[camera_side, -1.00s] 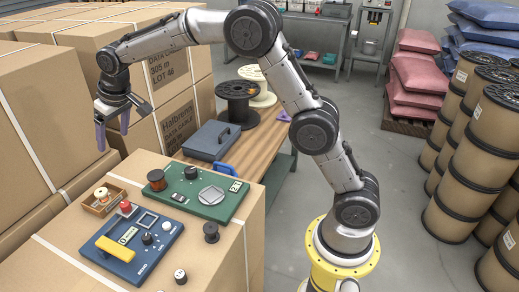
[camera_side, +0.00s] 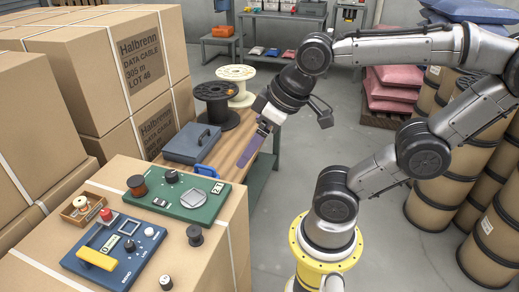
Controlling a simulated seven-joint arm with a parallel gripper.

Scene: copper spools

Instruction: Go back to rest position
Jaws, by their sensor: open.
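My gripper (camera_side: 246,160) hangs near the middle of the view, pointing down and left in front of the wooden bench. A copper spool (camera_side: 137,186) stands at the back left of the green panel (camera_side: 205,210), well left of my gripper. A pale spool (camera_side: 81,202) sits in a small wooden tray (camera_side: 70,218). The blue panel (camera_side: 95,265) has a yellow handle and a red knob.
A blue-grey case (camera_side: 192,144) and large spools, black (camera_side: 217,100) and cream (camera_side: 236,84), stand on the wooden bench (camera_side: 258,140). Stacked cartons (camera_side: 110,70) fill the left. Floor (camera_side: 275,215) is clear between.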

